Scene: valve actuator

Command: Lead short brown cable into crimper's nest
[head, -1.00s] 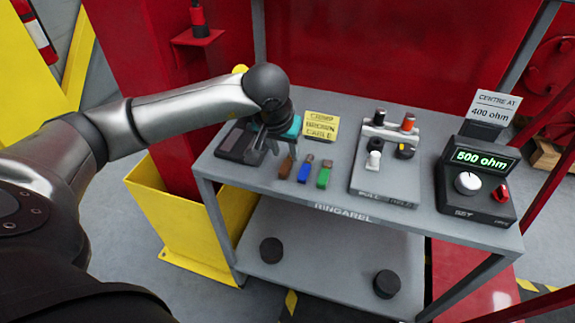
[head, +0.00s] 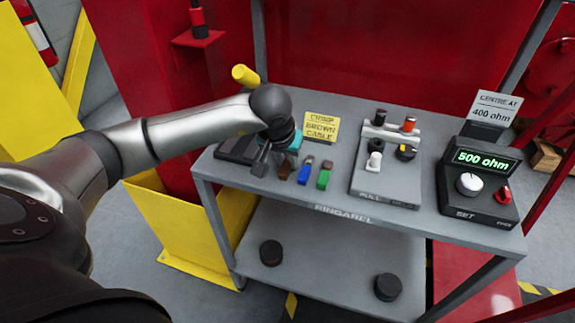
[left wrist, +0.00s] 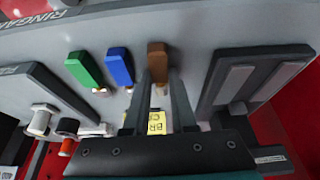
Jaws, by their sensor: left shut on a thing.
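The short brown cable (head: 285,170) stands near the front edge of the grey table, left of the blue one. In the left wrist view the brown cable (left wrist: 157,60) is between the fingertips of my left gripper (left wrist: 161,78). In the head view my left gripper (head: 271,166) points down at it and partly hides it. The gripper is shut on the brown cable. A dark unit (head: 236,148), apparently the crimper, lies at the table's left end, partly behind my arm. It shows in the left wrist view (left wrist: 237,95) with two grey bars. Its nest cannot be made out. My right gripper is not seen.
A blue cable (head: 305,171) and a green cable (head: 324,176) stand close to the right. A yellow sign (head: 321,127) is behind them. A grey plate (head: 386,180) with plugs and a dial unit (head: 476,185) stand further right. A yellow cylinder (head: 246,76) rises behind my arm.

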